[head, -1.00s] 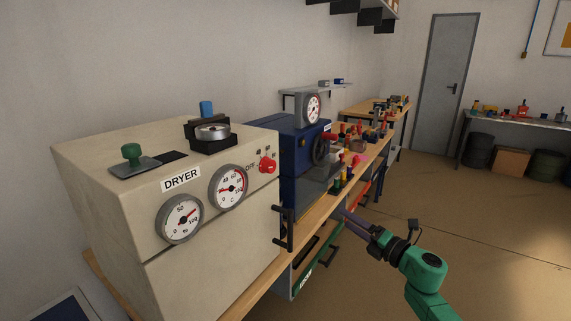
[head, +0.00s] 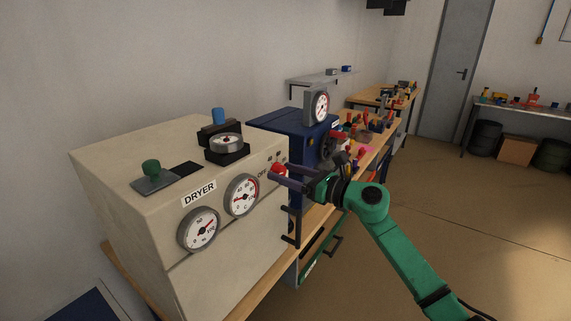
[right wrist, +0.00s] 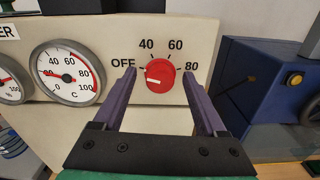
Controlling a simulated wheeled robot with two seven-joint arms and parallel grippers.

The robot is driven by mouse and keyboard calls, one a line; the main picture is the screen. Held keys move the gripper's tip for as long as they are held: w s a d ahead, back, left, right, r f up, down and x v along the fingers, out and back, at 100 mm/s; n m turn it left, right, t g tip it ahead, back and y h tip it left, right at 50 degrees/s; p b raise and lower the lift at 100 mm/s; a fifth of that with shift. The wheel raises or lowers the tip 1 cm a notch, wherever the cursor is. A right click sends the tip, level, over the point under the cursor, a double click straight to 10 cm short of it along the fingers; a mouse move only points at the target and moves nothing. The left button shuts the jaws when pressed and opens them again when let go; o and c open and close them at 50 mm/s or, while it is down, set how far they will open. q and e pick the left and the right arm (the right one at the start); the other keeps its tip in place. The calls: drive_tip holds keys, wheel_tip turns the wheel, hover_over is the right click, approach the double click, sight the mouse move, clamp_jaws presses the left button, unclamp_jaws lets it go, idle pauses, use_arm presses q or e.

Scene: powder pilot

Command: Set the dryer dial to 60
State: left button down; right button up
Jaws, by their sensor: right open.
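The red dryer dial (right wrist: 160,76) is on the front of the beige dryer (head: 135,160), with marks OFF, 40, 60 and 80 around it. Its white pointer line lies to the left, on the OFF side. In the head view the dial (head: 279,168) is partly hidden by my right gripper (head: 280,175). My right gripper is open, and in the right wrist view its two purple fingers (right wrist: 159,75) stand left and right of the dial. I cannot tell whether they touch it. My left gripper is not in view.
A temperature gauge (right wrist: 66,73) sits left of the dial. A blue machine (head: 290,135) stands just right of the dryer. A black handle (head: 291,227) is below the dial on the dryer's front.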

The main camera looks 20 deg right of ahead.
drive_tip(key=shift+w+a, duration=0.1)
drive_tip(key=shift+w, duration=0.1)
clamp_jaws()
drive_tip(key=shift+m, duration=0.4)
drive_tip(key=m+p, duration=0.2)
drive_tip(key=m, duration=0.2)
drive_tip(key=m+p, duration=0.2)
drive_tip(key=m, duration=0.3)
drive_tip(key=m+p, duration=0.4)
drive_tip(key=m, duration=0.2)
drive_tip(key=shift+f+m+p, duration=0.2)
drive_tip(key=shift+m+p, duration=0.95)
drive_tip(key=shift+m, duration=0.75)
